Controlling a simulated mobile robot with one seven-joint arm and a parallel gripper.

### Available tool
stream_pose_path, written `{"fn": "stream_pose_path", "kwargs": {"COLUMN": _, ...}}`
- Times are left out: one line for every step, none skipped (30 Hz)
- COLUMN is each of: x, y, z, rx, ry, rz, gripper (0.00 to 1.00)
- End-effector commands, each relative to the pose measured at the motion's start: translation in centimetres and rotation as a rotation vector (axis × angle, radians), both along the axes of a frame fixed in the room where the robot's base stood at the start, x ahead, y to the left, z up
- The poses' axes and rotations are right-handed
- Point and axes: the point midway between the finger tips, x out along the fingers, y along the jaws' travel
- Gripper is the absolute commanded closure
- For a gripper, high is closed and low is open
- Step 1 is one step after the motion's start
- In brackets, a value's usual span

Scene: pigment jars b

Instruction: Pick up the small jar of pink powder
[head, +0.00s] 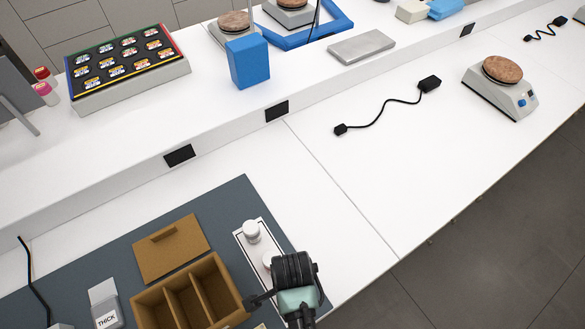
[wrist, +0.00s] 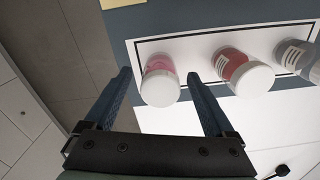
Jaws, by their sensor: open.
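The small jar of pink powder (wrist: 160,80) has a white lid and stands on a white sheet with a black outline (wrist: 205,41). In the wrist view it shows between the two fingertips of my open gripper (wrist: 159,75), with a gap on each side. Nothing is held. In the head view my wrist and gripper cover the near part of the sheet (head: 243,240), and I cannot make out the pink powder there.
A jar of red powder (wrist: 240,72) stands close to the right finger, with a grey jar (wrist: 298,58) beyond it. A brown divided box (head: 187,291), its lid (head: 171,248) and a container marked THICK (head: 105,304) are on the dark mat.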

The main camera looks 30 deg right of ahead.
Motion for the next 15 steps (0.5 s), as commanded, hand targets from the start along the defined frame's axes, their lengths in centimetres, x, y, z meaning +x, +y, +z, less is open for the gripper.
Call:
{"fn": "stream_pose_path", "kwargs": {"x": 0.0, "y": 0.0, "z": -0.6, "rx": 0.000, "ry": 0.002, "rz": -0.001, "gripper": 0.11}}
{"fn": "stream_pose_path", "kwargs": {"x": 0.0, "y": 0.0, "z": -0.9, "rx": 0.000, "ry": 0.002, "rz": 0.000, "gripper": 0.11}}
{"fn": "stream_pose_path", "kwargs": {"x": 0.0, "y": 0.0, "z": -1.2, "rx": 0.000, "ry": 0.002, "rz": 0.000, "gripper": 0.11}}
{"fn": "stream_pose_path", "kwargs": {"x": 0.0, "y": 0.0, "z": -1.4, "rx": 0.000, "ry": 0.001, "rz": 0.000, "gripper": 0.11}}
{"fn": "stream_pose_path", "kwargs": {"x": 0.0, "y": 0.0, "z": -1.6, "rx": 0.000, "ry": 0.000, "rz": 0.000, "gripper": 0.11}}
{"fn": "stream_pose_path", "kwargs": {"x": 0.0, "y": 0.0, "z": -1.7, "rx": 0.000, "ry": 0.000, "rz": 0.000, "gripper": 0.11}}
{"fn": "stream_pose_path", "kwargs": {"x": 0.0, "y": 0.0, "z": -1.8, "rx": 0.000, "ry": -0.001, "rz": 0.000, "gripper": 0.11}}
{"fn": "stream_pose_path", "kwargs": {"x": 0.0, "y": 0.0, "z": -1.8, "rx": 0.000, "ry": -0.001, "rz": 0.000, "gripper": 0.11}}
{"fn": "stream_pose_path", "kwargs": {"x": 0.0, "y": 0.0, "z": -1.8, "rx": 0.000, "ry": -0.001, "rz": 0.001, "gripper": 0.11}}
{"fn": "stream_pose_path", "kwargs": {"x": 0.0, "y": 0.0, "z": -1.8, "rx": 0.000, "ry": -0.001, "rz": 0.001, "gripper": 0.11}}
{"fn": "stream_pose_path", "kwargs": {"x": 0.0, "y": 0.0, "z": -1.8, "rx": 0.000, "ry": -0.001, "rz": 0.001, "gripper": 0.11}}
{"fn": "stream_pose_path", "kwargs": {"x": 0.0, "y": 0.0, "z": -1.8, "rx": 0.000, "ry": -0.001, "rz": 0.001, "gripper": 0.11}}
{"fn": "stream_pose_path", "kwargs": {"x": 0.0, "y": 0.0, "z": -1.8, "rx": 0.000, "ry": -0.001, "rz": 0.001, "gripper": 0.11}}
{"fn": "stream_pose_path", "kwargs": {"x": 0.0, "y": 0.0, "z": -1.8, "rx": 0.000, "ry": -0.001, "rz": 0.001, "gripper": 0.16}}
{"fn": "stream_pose_path", "kwargs": {"x": 0.0, "y": 0.0, "z": -1.8, "rx": 0.000, "ry": -0.001, "rz": 0.001, "gripper": 0.24}}
